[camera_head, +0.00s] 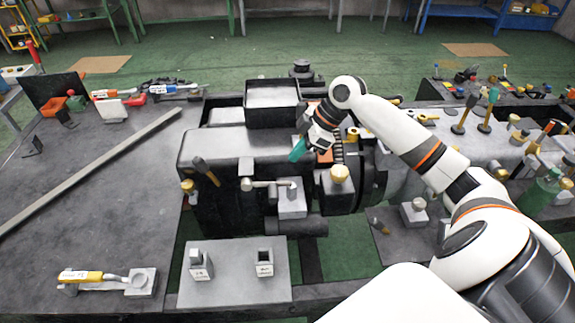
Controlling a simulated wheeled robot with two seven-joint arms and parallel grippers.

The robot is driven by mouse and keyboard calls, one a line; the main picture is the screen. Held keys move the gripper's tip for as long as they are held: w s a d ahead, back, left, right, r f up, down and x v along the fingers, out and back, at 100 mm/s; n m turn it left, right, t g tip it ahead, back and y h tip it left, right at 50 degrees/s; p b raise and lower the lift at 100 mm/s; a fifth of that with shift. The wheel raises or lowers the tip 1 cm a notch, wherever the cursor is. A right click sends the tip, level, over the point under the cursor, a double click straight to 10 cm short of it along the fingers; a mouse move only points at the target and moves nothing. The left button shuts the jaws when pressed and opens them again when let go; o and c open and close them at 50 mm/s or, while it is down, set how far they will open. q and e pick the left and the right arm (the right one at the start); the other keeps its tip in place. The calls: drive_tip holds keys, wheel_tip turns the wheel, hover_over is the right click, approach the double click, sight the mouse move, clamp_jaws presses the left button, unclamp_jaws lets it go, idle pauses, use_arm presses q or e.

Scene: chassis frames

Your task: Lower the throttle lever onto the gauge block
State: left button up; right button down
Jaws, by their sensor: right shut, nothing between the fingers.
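My right gripper (313,143) reaches in from the right over the middle of the dark machine. Its fingers are shut and point down and left. A teal grip (297,150), which looks like the end of the throttle lever, shows tilted right beside the fingertips. I cannot tell whether they touch, and the rest of that lever is hidden behind the gripper. A small orange block (325,157) sits just below the gripper, partly covered; it may be the gauge block. My left gripper is out of view.
A brass knob (340,174) stands close to my gripper. Several upright levers (488,108) crowd the right bench. The left bench (120,215) is mostly clear, with a long bar across it.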

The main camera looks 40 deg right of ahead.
drive_tip(key=t+y+b, duration=0.3)
drive_tip(key=y+b, duration=0.2)
drive_tip(key=b, duration=0.4)
hover_over(270, 192)
drive_tip(key=s+d, duration=0.3)
drive_tip(key=d, duration=0.1)
wheel_tip(270, 192, down, 8)
drive_tip(key=f, duration=0.4)
drive_tip(key=shift+w+a, duration=0.3)
drive_tip(key=shift+a, duration=0.1)
